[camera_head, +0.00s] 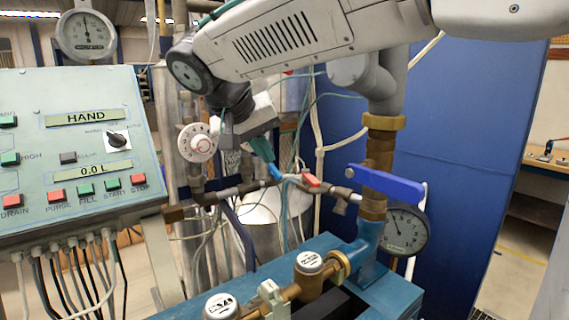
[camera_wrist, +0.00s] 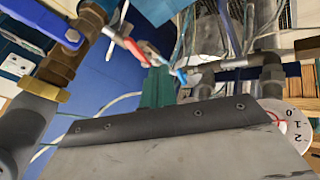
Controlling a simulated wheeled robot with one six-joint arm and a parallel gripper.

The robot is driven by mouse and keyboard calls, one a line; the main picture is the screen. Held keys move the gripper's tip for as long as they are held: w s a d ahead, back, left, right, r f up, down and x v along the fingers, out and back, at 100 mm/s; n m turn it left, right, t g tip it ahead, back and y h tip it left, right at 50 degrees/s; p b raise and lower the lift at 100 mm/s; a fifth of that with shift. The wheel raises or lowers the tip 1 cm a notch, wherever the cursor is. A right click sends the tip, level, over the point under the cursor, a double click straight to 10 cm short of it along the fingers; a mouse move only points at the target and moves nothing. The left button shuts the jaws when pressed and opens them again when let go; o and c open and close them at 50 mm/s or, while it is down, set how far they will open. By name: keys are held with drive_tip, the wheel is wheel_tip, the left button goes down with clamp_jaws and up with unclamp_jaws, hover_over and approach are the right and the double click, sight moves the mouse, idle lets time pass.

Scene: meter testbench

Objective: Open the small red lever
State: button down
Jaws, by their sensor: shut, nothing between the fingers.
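The small red lever (camera_head: 311,180) sits on a thin horizontal pipe, right of centre in the head view. It also shows in the wrist view (camera_wrist: 137,52), beyond the fingertips. My gripper (camera_head: 266,154) has teal fingers and points down toward the pipe, left of the lever and apart from it in the picture. In the wrist view its fingers (camera_wrist: 157,87) are together and hold nothing. The exact depth gap between fingers and lever cannot be told.
A large blue lever (camera_head: 385,185) sits right of the red one, above a pressure gauge (camera_head: 404,230). A white dial (camera_head: 197,143) is left of my gripper. The control panel (camera_head: 75,140) fills the left. Thin cables and hoses hang around the pipe.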

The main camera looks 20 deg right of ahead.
sight(310, 178)
drive_tip(key=w+d+f, duration=0.2)
drive_tip(key=d+f, duration=0.5)
drive_tip(key=d, duration=0.1)
drive_tip(key=shift+w+d+f, duration=0.15)
drive_tip(key=shift+w+d, duration=0.15)
drive_tip(key=shift+w, duration=0.05)
